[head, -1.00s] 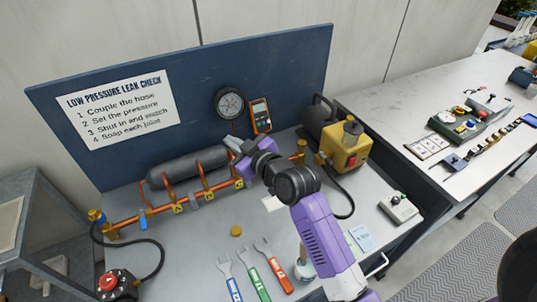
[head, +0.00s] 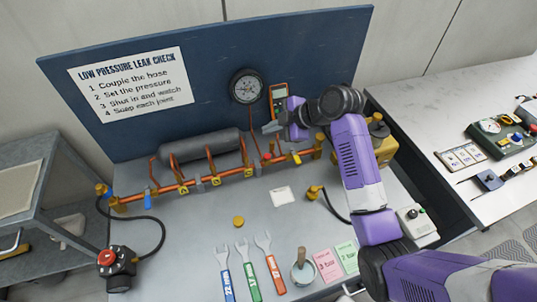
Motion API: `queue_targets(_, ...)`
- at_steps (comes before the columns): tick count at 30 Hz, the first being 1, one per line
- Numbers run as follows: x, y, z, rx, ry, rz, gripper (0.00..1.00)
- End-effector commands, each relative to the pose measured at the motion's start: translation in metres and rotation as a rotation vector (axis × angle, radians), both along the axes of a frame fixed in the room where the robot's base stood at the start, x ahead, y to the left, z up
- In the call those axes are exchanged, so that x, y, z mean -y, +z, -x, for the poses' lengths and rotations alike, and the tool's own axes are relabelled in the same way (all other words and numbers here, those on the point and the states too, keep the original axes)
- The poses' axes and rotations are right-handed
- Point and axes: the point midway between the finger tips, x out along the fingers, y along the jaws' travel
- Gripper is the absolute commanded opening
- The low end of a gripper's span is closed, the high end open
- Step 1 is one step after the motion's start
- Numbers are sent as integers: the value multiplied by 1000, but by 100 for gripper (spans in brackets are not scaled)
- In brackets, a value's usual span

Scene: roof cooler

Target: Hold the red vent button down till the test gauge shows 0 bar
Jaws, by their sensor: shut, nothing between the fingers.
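The round black test gauge (head: 246,86) is mounted on the blue backboard; its reading is too small to make out. A small red button (head: 267,157) sits on the copper pipe run (head: 225,173) below and right of the gauge; I take it as the vent button. My gripper (head: 268,128) is shut and empty, its grey fingers pointing left, above the red button in the picture. I see no contact between them. Another red button (head: 106,257) tops a dark hand box with a black hose at the lower left.
A grey cylinder (head: 200,146) lies behind the pipes. An orange meter (head: 279,98) hangs beside the gauge. My arm partly hides a yellow pump (head: 384,146). Several wrenches, a pot (head: 303,268) and cards (head: 328,264) lie in front. Bare bench shows left of the wrenches.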

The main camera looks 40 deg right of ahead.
Motion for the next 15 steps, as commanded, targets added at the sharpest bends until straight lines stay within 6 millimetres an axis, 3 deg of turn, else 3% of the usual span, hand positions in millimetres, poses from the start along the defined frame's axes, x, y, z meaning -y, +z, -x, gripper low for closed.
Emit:
queue_targets(8, 0, -2, 0, 0, -2, -1, 0)
queue_targets(15, 0, -20, 0, 1, -2, -1, 0)
